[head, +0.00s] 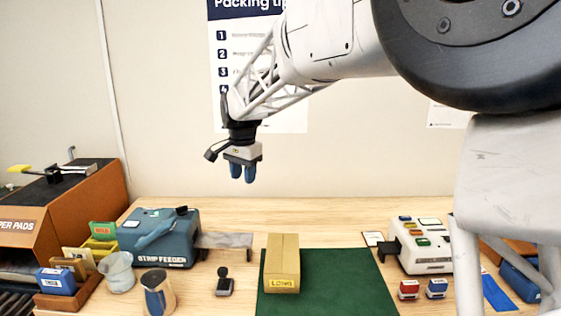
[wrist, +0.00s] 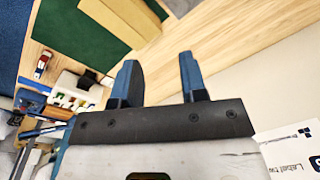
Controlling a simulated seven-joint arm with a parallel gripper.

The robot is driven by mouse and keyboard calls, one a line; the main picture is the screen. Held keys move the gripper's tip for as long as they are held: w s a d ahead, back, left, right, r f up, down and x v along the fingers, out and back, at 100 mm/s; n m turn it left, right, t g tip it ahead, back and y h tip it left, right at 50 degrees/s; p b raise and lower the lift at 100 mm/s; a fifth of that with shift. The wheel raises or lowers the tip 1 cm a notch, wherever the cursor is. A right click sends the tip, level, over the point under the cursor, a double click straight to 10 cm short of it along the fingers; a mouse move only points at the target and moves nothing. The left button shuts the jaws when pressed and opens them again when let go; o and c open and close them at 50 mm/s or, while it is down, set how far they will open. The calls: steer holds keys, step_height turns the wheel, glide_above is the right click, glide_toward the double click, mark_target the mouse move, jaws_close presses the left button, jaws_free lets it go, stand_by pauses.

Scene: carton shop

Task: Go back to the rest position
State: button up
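My gripper (head: 242,173) hangs in the air above the back of the table, well clear of everything below, with its blue fingers pointing down. In the wrist view the two fingers of my gripper (wrist: 158,82) stand apart with nothing between them, so it is open and empty. The task names no object to handle.
A tan carton (head: 282,263) marked LONG stands on the green mat (head: 345,281). Right are a button box (head: 424,246) and stamps (head: 409,289).

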steer(key=s+d+n+t, duration=0.1)
steer(key=s+d+n, duration=0.2)
steer(key=s+d, duration=1.6)
steer(key=s+d+f+n, duration=0.1)
steer(key=s+d+f, duration=0.2)
steer(key=s, duration=0.4)
steer(key=s+d+f+n, duration=0.1)
steer(key=s+d+f, duration=0.2)
steer(key=s, duration=0.5)
steer(key=s+d+f+n, duration=0.1)
steer(key=s+d+f, duration=0.2)
steer(key=s, duration=0.4)
steer(key=shift+s+d+t, duration=0.4)
